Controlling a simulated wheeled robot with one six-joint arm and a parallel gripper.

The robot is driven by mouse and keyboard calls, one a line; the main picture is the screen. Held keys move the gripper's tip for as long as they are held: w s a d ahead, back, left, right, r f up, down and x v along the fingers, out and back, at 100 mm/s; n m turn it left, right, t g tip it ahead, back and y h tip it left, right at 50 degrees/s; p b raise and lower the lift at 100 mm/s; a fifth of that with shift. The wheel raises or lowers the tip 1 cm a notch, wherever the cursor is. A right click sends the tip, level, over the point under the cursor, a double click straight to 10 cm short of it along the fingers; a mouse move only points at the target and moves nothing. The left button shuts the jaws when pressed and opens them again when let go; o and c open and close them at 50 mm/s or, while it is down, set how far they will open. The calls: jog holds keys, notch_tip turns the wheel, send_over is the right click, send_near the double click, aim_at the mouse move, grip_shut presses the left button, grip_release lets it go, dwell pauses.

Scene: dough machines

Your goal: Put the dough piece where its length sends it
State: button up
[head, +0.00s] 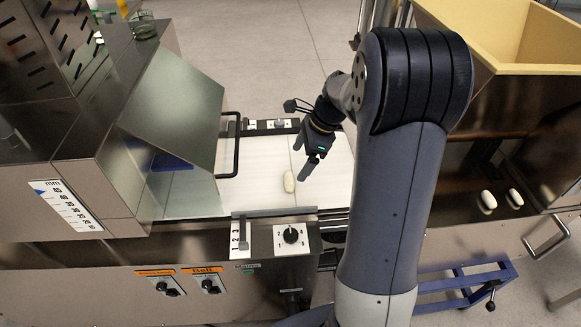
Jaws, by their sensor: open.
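A pale, oblong dough piece (289,182) lies on the white belt (335,180) near the middle of the view, its long side pointing roughly away from me. My gripper (300,162) is above the belt, just up and right of the piece. Its fingers are apart with nothing between them, and it appears not to touch the dough.
A steel machine with a sloping guard (180,105) and black handle (229,150) stands left. A mm scale (65,206) is on its front. A control box (275,240) with a knob sits at the belt's front edge. A yellow hopper (480,40) is upper right.

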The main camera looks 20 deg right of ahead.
aim_at(289, 178)
jog(key=shift+s+a+r+p, duration=0.1)
jog(key=shift+r+p, duration=0.25)
jog(key=shift+p, duration=0.1)
jog(key=x, duration=0.8)
jog(key=shift+f+p, duration=0.2)
jog(key=shift+p, duration=0.1)
jog(key=c, duration=1.1)
notch_tip(289, 178, up, 10)
jog(key=shift+s, duration=0.1)
jog(key=shift+c, duration=0.2)
